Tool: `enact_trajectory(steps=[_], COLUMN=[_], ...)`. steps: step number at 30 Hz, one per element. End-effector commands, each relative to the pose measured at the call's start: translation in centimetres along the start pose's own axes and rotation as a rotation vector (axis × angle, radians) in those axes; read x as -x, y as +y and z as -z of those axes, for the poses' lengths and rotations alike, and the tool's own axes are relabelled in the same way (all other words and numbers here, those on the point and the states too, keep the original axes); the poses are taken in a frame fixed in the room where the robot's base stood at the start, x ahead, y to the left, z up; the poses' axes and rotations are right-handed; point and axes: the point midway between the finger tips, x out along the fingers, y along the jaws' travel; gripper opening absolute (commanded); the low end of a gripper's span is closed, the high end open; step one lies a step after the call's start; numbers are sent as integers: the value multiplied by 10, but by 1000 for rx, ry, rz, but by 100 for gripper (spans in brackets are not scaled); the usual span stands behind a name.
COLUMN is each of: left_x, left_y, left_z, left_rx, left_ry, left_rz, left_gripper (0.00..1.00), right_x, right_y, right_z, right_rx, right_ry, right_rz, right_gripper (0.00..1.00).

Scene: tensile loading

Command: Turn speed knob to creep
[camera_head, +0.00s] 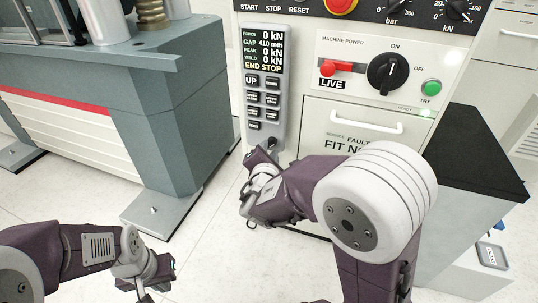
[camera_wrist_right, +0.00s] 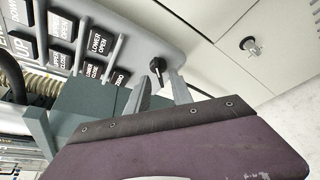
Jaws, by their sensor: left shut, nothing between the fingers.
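The grey handheld control panel (camera_head: 284,88) hangs on the front of the cabinet, with a display at its top and rows of black buttons below. In the right wrist view, a small black knob (camera_wrist_right: 157,65) sits at the end of the panel beyond the buttons. I cannot read its setting. My right gripper (camera_wrist_right: 161,78) is open, its two grey fingertips on either side of the knob; I cannot tell whether they touch it. In the head view the right gripper (camera_head: 262,153) is at the panel's lower end. My left gripper (camera_head: 146,297) is shut and empty at the bottom left.
To the right are a red lever (camera_head: 328,68), a large black rotary switch (camera_head: 387,73) and a green button (camera_head: 431,87). A white drawer handle (camera_head: 366,122) lies below. The grey machine frame (camera_head: 180,120) stands left.

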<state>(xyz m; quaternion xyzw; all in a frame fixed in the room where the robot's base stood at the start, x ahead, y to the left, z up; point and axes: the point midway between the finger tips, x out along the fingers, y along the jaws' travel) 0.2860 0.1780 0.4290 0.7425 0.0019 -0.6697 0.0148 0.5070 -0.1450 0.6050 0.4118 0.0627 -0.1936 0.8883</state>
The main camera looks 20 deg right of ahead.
Motion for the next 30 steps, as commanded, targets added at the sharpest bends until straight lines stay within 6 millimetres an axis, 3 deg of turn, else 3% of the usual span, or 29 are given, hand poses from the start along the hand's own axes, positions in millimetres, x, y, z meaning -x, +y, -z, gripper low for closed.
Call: enact_trajectory(steps=[4, 12, 15, 16, 23, 30], left_x=[-8, -7, -7, -7, -6, 7], left_y=[0, 0, 0, 0, 0, 0], left_z=[-1, -1, -1, -1, -1, 1], left_rx=[0, 0, 0, 0, 0, 0], left_ry=[0, 0, 0, 0, 0, 0], left_rz=[0, 0, 0, 0, 0, 0], left_gripper=[0, 0, 0, 0, 0, 0], right_x=[-16, -18, -18, -18, -18, -17], right_y=[-1, 0, 0, 0, 1, 4], right_z=[1, 0, 0, 0, 0, -2], right_rx=[0, 0, 0, 0, 3, 64], right_ry=[0, 1, 1, 1, 1, 1], right_rz=[1, 0, 0, 0, 1, 27], right_gripper=[27, 27, 2, 0, 0, 0])
